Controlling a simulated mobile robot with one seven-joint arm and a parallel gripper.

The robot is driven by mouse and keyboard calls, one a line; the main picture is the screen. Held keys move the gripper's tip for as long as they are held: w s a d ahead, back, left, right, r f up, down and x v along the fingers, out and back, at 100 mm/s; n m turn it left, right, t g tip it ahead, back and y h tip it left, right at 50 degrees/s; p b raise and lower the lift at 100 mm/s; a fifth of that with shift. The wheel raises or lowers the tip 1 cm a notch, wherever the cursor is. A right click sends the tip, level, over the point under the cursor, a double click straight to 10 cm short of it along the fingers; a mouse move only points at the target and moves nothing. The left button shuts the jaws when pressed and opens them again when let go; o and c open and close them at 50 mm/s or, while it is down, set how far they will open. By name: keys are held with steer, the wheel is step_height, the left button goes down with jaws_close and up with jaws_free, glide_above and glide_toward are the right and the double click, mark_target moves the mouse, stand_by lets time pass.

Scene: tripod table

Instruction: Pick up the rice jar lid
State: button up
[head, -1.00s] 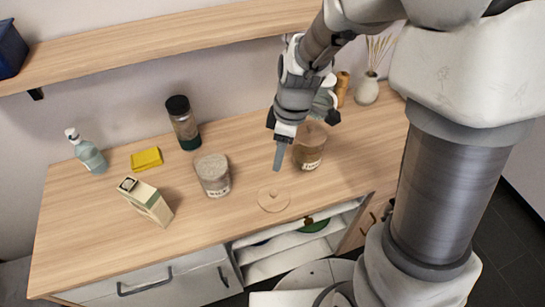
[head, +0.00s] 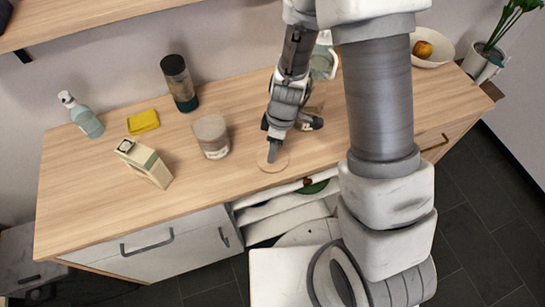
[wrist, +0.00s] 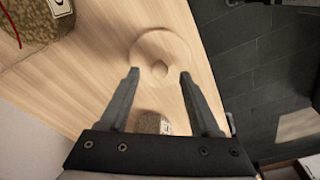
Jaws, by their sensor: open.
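The rice jar lid, a round pale wooden disc with a small knob (head: 282,161), lies flat on the wooden counter near its front edge. It also shows in the wrist view (wrist: 148,43), with its knob up. My gripper (head: 272,157) is open and empty, pointing down over the lid and covering part of it in the head view. In the wrist view the fingertips (wrist: 159,75) appear on either side of the knob. The height gap to the lid cannot be told. A labelled jar (head: 211,138) without a lid stands to the left; its label is too small to read.
A carton (head: 147,165), a yellow sponge (head: 143,121), a dark-topped jar (head: 180,84) and a soap bottle (head: 84,117) stand further left. An open drawer (head: 285,212) lies below the counter edge. A bowl with fruit (head: 432,50) is at the back right.

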steer(key=shift+a+f, duration=0.1)
steer(key=shift+f, duration=0.85)
jaws_close()
